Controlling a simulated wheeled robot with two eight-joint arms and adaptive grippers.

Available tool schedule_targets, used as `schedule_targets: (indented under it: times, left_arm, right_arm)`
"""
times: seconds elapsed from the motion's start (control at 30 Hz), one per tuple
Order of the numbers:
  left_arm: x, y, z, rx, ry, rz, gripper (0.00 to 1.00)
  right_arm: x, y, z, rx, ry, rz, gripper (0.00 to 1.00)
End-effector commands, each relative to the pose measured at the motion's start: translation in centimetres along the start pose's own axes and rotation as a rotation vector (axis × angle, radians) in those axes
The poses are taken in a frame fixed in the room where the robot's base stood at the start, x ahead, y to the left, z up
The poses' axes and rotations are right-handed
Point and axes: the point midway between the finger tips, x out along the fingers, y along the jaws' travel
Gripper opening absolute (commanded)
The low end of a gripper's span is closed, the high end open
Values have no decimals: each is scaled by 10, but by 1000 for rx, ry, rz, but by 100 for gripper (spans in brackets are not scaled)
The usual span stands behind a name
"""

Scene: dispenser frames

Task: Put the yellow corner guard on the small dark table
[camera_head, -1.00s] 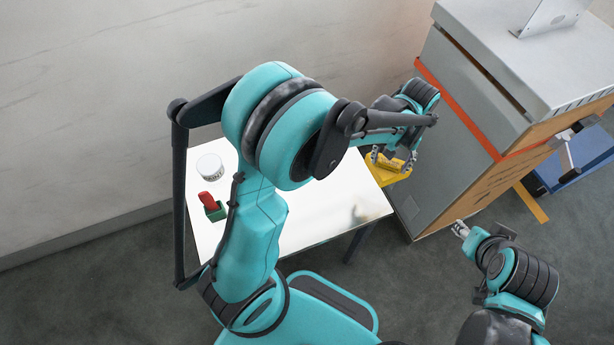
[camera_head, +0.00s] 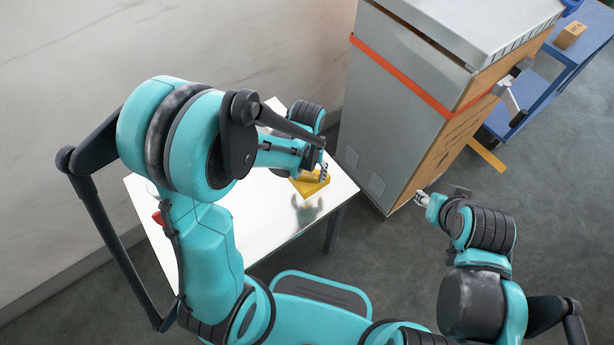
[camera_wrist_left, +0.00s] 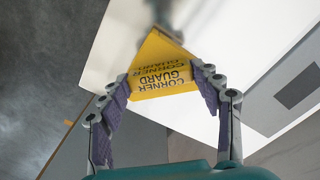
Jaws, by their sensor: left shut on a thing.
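The yellow corner guard (camera_head: 312,187) is a wedge with dark "CORNER GUARD" lettering, which shows in the left wrist view (camera_wrist_left: 160,68). My left gripper (camera_head: 314,177) is shut on it; in the wrist view its two fingers (camera_wrist_left: 165,88) press the guard's sides. The guard is over the right part of a small table (camera_head: 262,230), whose top looks bright white and whose leg is dark. A blurred reflection shows below it; I cannot tell how high it is above the top. My right gripper (camera_head: 423,198) is off to the right, near the cabinet's base, with no object visible in it.
A tall grey cabinet (camera_head: 385,115) with an orange band and a brown side stands just right of the table. A blue cart (camera_head: 535,90) with a small box is behind it. A red thing (camera_head: 157,217) shows partly behind my left arm. The table's front middle is clear.

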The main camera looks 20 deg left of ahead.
Motion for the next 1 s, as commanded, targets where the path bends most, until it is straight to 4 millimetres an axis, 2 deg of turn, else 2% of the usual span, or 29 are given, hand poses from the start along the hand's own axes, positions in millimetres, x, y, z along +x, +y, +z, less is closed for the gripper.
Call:
schedule_targets:
  times: [0.03, 0.07, 0.43, 0.47, 0.53, 0.87, 1.0]
  left_arm:
    - [11, 0, 0, 0, 0, 0, 35]
    - [13, 0, 0, 0, 0, 0, 35]
    - [16, 0, 0, 0, 0, 0, 35]
    - [16, 0, 0, 0, 0, 0, 66]
    - [15, 0, 0, 0, 0, 0, 84]
    - [14, 0, 0, 0, 0, 0, 84]
    - [1, 0, 0, 0, 0, 0, 84]
  right_arm:
    - [5, 0, 4, 0, 0, 0, 40]
    - [6, 0, 4, 0, 0, 0, 40]
    - [8, 0, 6, 0, 0, 0, 40]
    - [8, 0, 6, 0, 0, 0, 40]
    - [7, 0, 5, 0, 0, 0, 40]
    - [6, 0, 4, 0, 0, 0, 40]
    - [0, 0, 0, 0, 0, 0, 40]
